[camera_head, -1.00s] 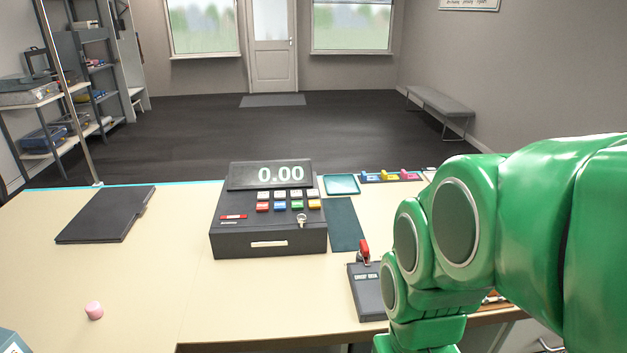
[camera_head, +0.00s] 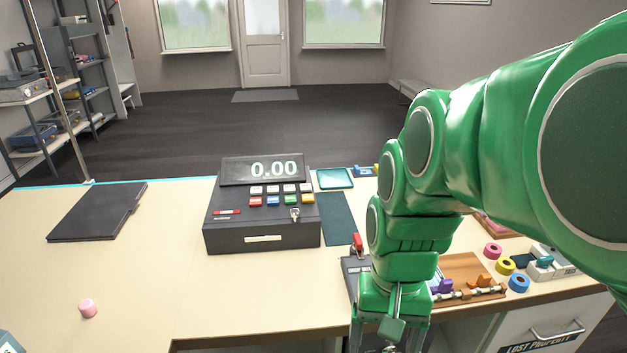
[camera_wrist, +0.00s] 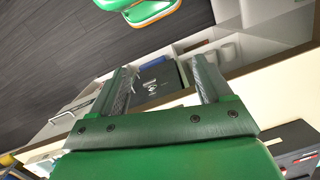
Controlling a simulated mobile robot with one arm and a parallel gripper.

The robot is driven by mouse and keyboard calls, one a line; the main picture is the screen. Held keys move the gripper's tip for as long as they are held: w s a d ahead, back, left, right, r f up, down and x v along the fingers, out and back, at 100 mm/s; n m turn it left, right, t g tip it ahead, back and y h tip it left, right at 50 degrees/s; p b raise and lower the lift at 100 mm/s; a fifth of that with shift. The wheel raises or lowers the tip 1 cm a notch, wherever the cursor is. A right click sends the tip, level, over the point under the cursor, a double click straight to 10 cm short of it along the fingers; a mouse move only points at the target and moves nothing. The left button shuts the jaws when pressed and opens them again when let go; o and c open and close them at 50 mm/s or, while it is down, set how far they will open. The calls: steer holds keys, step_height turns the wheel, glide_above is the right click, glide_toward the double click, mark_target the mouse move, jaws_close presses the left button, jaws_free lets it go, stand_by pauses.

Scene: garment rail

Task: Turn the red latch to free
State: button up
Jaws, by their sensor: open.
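A red upright lever (camera_head: 357,242), which may be the red latch, stands on a dark grey device (camera_head: 352,266) on the counter. My arm hides much of the device, so the lever's setting cannot be told. My gripper (camera_head: 389,346) points down at the bottom of the head view, in front of and below the lever and apart from it. In the wrist view my gripper (camera_wrist: 162,75) is open, with nothing between its fingers. Beyond them is a dark box with white print (camera_wrist: 158,82) in a compartment.
A cash register (camera_head: 262,236) stands left of the device, with a dark folder (camera_head: 97,212) and a pink cylinder (camera_head: 88,308) farther left. A wooden tray (camera_head: 462,268) and coloured rolls (camera_head: 506,266) lie right of my arm. A drawer marked lost property (camera_head: 543,343) is below them.

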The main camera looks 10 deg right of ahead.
steer(key=w+m+y, duration=0.1)
steer(key=w+m, duration=0.3)
steer(key=w, duration=0.6)
steer(key=m+t+y, duration=0.2)
steer(key=m+y, duration=0.1)
steer(key=m, duration=0.8)
glide_toward(357, 238)
steer(key=f, duration=0.1)
steer(key=shift+x, duration=3.95)
steer(key=shift+a, duration=0.15)
steer(key=c, duration=1)
steer(key=shift+r, duration=0.1)
steer(key=shift+c, duration=0.2)
